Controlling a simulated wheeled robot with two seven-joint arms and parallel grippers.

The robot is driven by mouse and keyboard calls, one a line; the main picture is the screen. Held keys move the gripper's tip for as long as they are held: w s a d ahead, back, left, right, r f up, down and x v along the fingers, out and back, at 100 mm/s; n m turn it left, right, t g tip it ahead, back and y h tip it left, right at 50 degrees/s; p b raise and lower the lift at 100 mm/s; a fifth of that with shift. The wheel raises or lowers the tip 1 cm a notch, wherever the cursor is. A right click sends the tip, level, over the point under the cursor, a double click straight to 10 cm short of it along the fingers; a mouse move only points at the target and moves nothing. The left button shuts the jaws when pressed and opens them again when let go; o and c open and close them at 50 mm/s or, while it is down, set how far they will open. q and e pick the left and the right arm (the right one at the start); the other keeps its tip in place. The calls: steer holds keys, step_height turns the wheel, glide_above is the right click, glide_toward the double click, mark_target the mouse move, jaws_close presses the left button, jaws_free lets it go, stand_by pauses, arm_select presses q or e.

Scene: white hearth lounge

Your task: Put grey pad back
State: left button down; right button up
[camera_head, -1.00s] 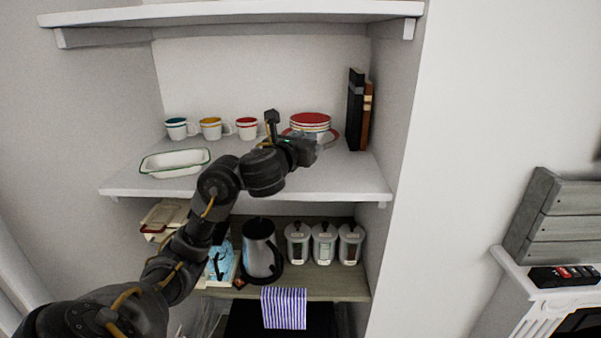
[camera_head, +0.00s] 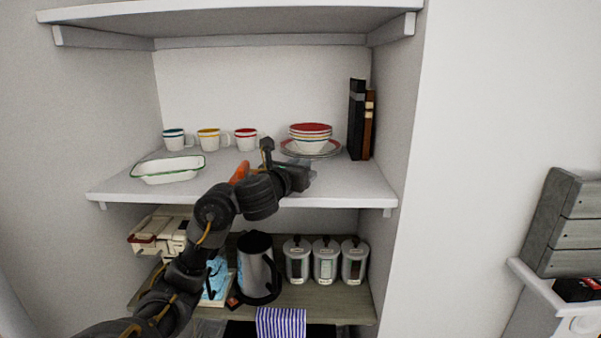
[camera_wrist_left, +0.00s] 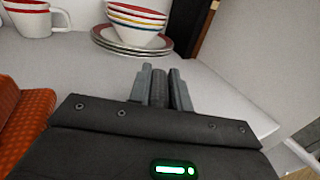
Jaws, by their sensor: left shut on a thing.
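My left gripper (camera_head: 303,174) is over the front part of the middle white shelf, in front of the stacked bowls. It is shut on a small grey thing, likely the grey pad (camera_wrist_left: 160,88), which shows as a narrow strip between the fingers in the left wrist view. Most of it is hidden by the fingers, and I cannot tell whether it touches the shelf. My right gripper is not in view.
Bowls on plates (camera_head: 311,140), books (camera_head: 358,120), mugs (camera_head: 208,139) and a white dish (camera_head: 168,169) stand on the shelf (camera_head: 345,188). An orange thing (camera_head: 239,172) lies left of the gripper. Below are a kettle (camera_head: 257,268) and canisters (camera_head: 325,262).

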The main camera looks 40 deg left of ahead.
arm_select(q)
steer(key=shift+s+r, duration=0.15)
steer(key=shift+s, duration=0.1)
steer(key=shift+a+f, duration=0.1)
steer(key=shift+f, duration=0.1)
steer(key=c, duration=1.3)
jaws_free()
steer(key=shift+w, duration=0.15)
